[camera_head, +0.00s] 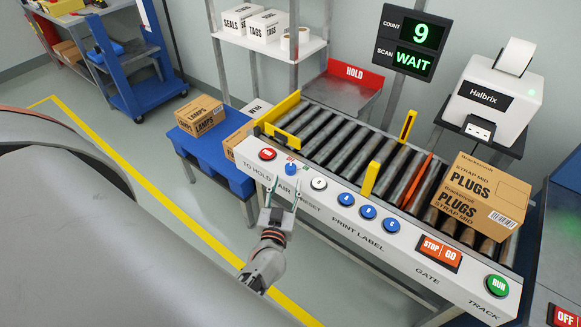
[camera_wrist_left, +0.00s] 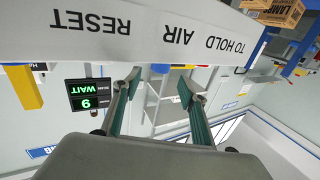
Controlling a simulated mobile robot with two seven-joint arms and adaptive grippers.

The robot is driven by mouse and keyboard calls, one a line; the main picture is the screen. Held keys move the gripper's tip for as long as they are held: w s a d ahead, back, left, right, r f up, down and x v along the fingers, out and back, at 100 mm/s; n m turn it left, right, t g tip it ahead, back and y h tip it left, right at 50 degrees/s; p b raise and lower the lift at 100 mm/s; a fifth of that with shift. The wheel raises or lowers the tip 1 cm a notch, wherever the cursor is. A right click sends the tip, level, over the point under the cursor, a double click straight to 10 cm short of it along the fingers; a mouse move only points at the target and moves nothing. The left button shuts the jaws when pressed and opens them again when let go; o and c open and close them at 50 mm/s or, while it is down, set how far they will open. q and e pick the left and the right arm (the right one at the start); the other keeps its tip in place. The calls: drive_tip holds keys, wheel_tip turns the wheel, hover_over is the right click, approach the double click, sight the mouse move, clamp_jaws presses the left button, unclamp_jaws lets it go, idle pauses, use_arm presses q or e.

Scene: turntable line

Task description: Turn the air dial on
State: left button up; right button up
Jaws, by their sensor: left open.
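The air dial (camera_head: 291,169) is a small blue knob on the sloping white control panel (camera_head: 330,203), above the word AIR and between a red button and a white button. Its exact setting is too small to read. My left gripper (camera_head: 284,187) is open and empty, in front of the panel by the dial, with its fingers pointing toward the panel. I cannot tell whether a fingertip touches it. In the left wrist view the open fingers (camera_wrist_left: 157,84) reach toward the panel's lettered face (camera_wrist_left: 150,32), which appears upside down. I cannot make out the dial clearly there.
The red TO HOLD button (camera_head: 267,154), white RESET button (camera_head: 319,184) and blue print buttons (camera_head: 368,212) flank the dial. A PLUGS carton (camera_head: 480,196) sits on the roller conveyor. A blue stand (camera_head: 217,155) with cartons is left of the panel. A screen (camera_head: 411,42) reads 9 and WAIT.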

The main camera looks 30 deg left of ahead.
sight(289, 172)
use_arm(q)
drive_tip(key=b+x, duration=0.2)
drive_tip(key=x, duration=0.5)
drive_tip(key=shift+s+b, duration=0.1)
drive_tip(key=shift+b, duration=0.3)
drive_tip(key=shift+w+a, duration=0.15)
drive_tip(key=shift+w, duration=0.3)
drive_tip(key=c, duration=1.1)
